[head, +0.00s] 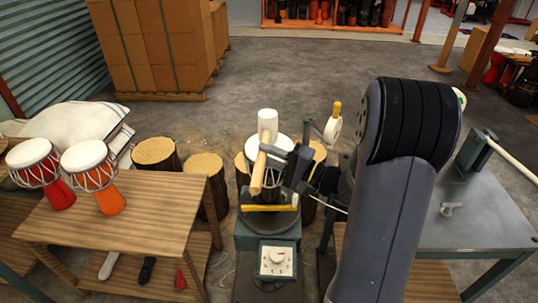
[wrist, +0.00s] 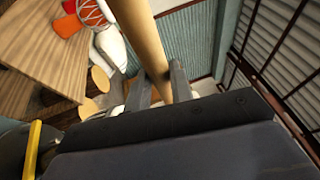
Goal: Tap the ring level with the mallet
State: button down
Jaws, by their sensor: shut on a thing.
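The mallet has a white cylindrical head (head: 267,121) and a pale wooden handle (head: 258,173). In the head view it stands roughly upright, head up, in front of the drum. My gripper (head: 271,156) is shut on the handle; in the wrist view its two dark fingers (wrist: 159,88) lie on either side of the handle (wrist: 143,32). A drum with a white skin (head: 284,142) stands on the dark stand (head: 251,240), partly hidden by the mallet and my gripper. The ring cannot be made out clearly, nor whether it is level.
The stand has a white dial (head: 276,261) and a yellow bar (head: 270,207). A wooden table (head: 120,222) with two finished drums is left, a grey table (head: 480,215) right. Log stumps (head: 205,172) stand behind.

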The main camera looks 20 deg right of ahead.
notch_tip(320, 180, down, 7)
jog(key=b, duration=0.7)
notch_tip(320, 180, up, 8)
jog(key=p, duration=0.4)
